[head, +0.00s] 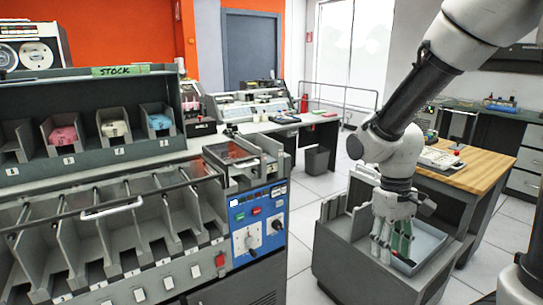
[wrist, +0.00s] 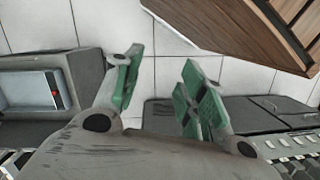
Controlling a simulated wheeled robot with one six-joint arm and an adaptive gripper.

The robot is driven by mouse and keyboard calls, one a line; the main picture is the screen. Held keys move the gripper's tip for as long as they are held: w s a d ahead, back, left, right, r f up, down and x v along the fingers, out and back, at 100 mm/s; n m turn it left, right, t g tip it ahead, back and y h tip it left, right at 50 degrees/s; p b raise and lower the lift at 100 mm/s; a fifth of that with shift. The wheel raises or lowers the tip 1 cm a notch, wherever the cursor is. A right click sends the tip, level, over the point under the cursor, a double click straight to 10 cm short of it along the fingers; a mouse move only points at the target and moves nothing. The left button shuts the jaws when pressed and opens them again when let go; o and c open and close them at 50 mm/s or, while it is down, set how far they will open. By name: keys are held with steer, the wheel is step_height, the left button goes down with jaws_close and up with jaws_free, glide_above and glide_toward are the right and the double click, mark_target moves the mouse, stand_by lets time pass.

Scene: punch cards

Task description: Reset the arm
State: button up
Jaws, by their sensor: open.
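My gripper (head: 393,248) hangs pointing down at the right of the head view, in front of or over a grey bin with a pale tray (head: 428,240). My arm comes in from the upper right of the head view and bends down at the wrist.
A grey card machine with a blue control panel (head: 258,225) stands at the left. A stock rack (head: 95,125) with pink, cream and blue bundles sits behind it. A wood-topped table (head: 475,165) stands at the right. White floor (head: 305,215) lies open between.

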steer(key=s+d+r+m+t, duration=0.1)
steer(key=s+d+r+t, duration=0.2)
steer(key=r, duration=0.5)
steer(key=s+d+r+m+t, duration=0.2)
steer(key=s+d+r, duration=0.3)
steer(key=r, duration=0.3)
steer(key=shift+d+t+y, duration=0.3)
steer(key=shift+d+t, duration=0.35)
steer(key=shift+t, duration=0.15)
